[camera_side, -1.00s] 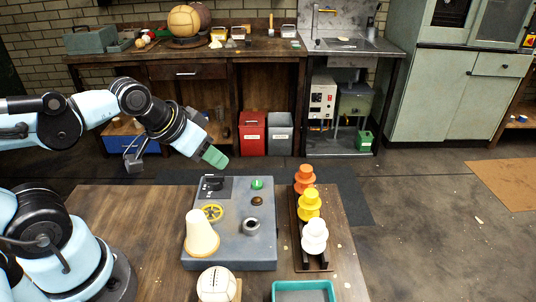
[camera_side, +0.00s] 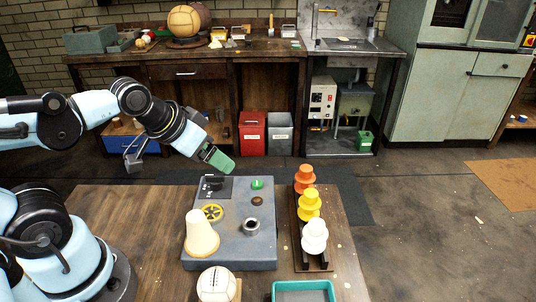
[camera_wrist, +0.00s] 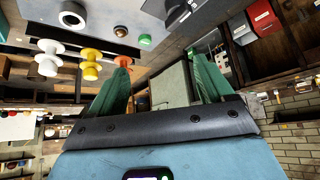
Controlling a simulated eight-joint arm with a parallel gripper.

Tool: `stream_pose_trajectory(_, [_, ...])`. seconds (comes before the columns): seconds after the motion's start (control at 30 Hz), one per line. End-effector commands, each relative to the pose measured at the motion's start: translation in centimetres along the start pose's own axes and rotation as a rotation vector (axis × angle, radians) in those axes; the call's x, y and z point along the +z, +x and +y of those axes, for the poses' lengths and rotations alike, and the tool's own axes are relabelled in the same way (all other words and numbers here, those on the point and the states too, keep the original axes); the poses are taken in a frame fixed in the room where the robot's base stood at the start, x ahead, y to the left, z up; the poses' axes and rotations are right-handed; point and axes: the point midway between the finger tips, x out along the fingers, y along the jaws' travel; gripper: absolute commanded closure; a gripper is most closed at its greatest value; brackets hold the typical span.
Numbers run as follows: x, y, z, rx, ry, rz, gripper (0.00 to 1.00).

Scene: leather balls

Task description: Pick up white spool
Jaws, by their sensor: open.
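The white spool (camera_side: 315,237) stands at the near end of a dark wooden rack (camera_side: 328,266), in front of a yellow spool (camera_side: 309,205) and an orange spool (camera_side: 304,179). In the wrist view the white spool (camera_wrist: 48,57) is at the left, beside the yellow spool (camera_wrist: 91,64) and the orange spool (camera_wrist: 123,61). My gripper (camera_side: 217,160) has green fingers and hangs in the air behind the grey box, left of the rack and well away from it. In the wrist view its fingers (camera_wrist: 160,72) are spread apart with nothing between them.
A grey box (camera_side: 232,252) with a yellow handwheel (camera_side: 213,212), a metal ring (camera_side: 251,226) and a cream cone (camera_side: 201,234) stands left of the rack. A stitched cream ball (camera_side: 217,284) and a teal tray (camera_side: 303,291) are at the near edge.

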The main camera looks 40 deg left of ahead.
Motion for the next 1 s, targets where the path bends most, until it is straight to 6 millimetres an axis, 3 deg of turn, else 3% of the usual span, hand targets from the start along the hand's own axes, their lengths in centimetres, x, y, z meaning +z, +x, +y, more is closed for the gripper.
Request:
stream_pose_trajectory(0.23, [0.0,0.0,0.0,0.001,0.0,-0.001,0.2])
stream_pose_trajectory(0.37, [-0.6,0.0,1.3,0.015,0.005,-0.02,0.2])
stream_pose_trajectory(0.47, [-1.6,0.1,3.7,0.037,0.01,-0.061,0.2])
stream_pose_trajectory(0.6, [-2.9,0.3,9.0,0.053,0.014,-0.135,0.2])
stream_pose_trajectory(0.8, [-3.2,0.5,16.7,0.033,0.014,-0.206,0.2])
stream_pose_trajectory(1.0, [-2.5,0.4,21.2,0.006,0.006,-0.226,0.2])
